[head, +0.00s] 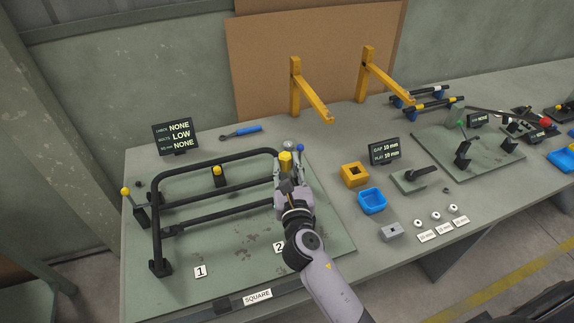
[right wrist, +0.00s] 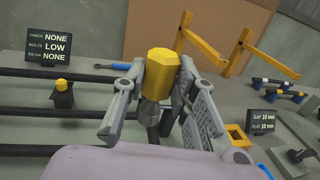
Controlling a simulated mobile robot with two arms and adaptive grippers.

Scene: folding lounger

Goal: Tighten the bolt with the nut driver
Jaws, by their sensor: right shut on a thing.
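My right gripper (head: 289,172) is shut around the yellow, faceted handle of the nut driver (head: 285,161), at the right end of the black tube frame (head: 215,161). In the right wrist view the nut driver (right wrist: 161,75) stands nearly upright between the fingers (right wrist: 156,95), with a grey lower part under the handle. Its tip and any bolt below are hidden by the gripper, so I cannot tell whether they touch. A yellow-topped black block (head: 217,172) stands inside the frame. My left gripper is not in view.
A sign (head: 176,136) reads NONE, LOW, NONE. A blue-handled wrench (head: 241,131) lies behind the frame. A yellow square holder (head: 354,168), a blue tray (head: 372,194) and a grey block (head: 391,233) stand to the right. Yellow brackets (head: 314,98) rise at the back.

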